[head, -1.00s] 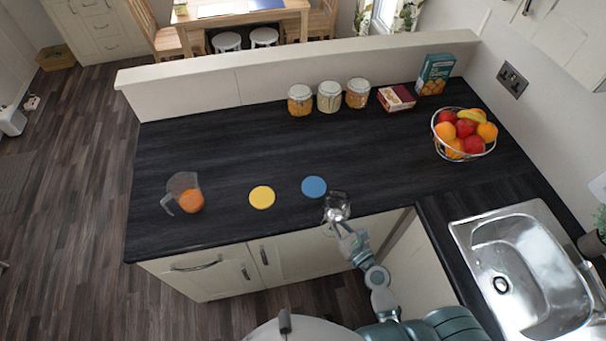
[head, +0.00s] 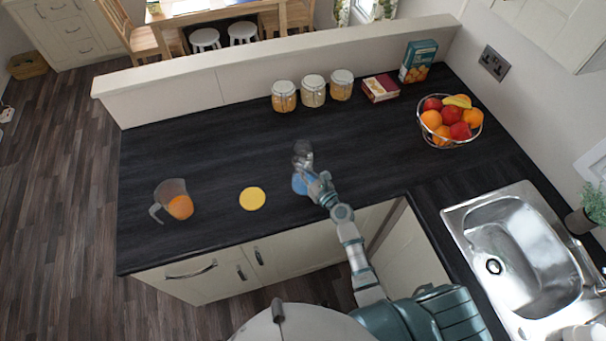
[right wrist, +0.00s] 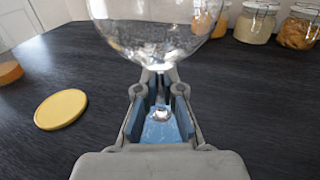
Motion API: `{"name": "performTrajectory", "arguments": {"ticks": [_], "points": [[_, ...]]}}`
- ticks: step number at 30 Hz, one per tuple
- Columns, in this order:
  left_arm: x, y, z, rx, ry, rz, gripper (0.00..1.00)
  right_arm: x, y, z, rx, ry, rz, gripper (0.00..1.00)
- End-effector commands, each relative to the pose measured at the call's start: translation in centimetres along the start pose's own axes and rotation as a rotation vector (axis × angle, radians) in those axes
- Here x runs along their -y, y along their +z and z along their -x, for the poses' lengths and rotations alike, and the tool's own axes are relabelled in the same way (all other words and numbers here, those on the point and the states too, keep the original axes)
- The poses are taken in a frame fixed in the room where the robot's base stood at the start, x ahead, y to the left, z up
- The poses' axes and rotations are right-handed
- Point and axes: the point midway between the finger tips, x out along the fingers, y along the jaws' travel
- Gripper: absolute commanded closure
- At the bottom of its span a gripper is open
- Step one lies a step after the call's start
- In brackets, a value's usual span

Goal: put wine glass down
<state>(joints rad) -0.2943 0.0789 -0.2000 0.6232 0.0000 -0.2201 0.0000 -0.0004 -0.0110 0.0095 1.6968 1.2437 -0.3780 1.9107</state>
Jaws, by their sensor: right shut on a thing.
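My right gripper (head: 309,172) is shut on the clear wine glass (head: 302,152) over the blue coaster (head: 298,184). In the right wrist view, the gripper (right wrist: 159,88) grips the glass below its bowl (right wrist: 155,30), and the glass looks roughly upright. Blue shows beneath, between the fingers. The gripper and arm partly cover the blue coaster in the head view. I cannot tell whether the glass's foot touches it. The yellow coaster (head: 252,198) lies bare to the left and also shows in the right wrist view (right wrist: 60,109). My left gripper is out of view.
A clear jug (head: 172,199) with orange contents stands at the left of the dark counter (head: 215,150). Several jars (head: 313,93), boxes (head: 381,88) and a fruit basket (head: 450,121) stand at the back and right. The sink (head: 515,255) is at the right. The counter's middle is clear.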

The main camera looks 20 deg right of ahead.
Motion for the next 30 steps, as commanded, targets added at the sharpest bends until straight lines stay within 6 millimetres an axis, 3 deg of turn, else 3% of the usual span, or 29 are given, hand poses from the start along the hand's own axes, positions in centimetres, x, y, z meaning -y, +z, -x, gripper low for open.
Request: {"name": "performTrajectory", "arguments": {"ticks": [5, 16, 17, 19, 30], "points": [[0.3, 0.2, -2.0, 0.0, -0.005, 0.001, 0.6, 0.1, -3.2, 0.0, -0.003, -0.001, 0.001, 1.0], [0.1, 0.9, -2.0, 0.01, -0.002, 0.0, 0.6, 0.1, -3.4, 0.1, -0.001, -0.001, 0.0, 1.0], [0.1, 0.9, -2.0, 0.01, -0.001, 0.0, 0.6, 0.1, -3.4, 0.1, -0.002, -0.001, 0.0, 0.87], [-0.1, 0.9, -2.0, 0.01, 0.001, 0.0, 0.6, 0.1, -3.4, 0.1, -0.002, -0.001, 0.0, 0.69], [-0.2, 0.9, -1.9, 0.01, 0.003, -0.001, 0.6, 0.1, -3.3, 0.4, -0.003, -0.001, 0.0, 0.69]]}}
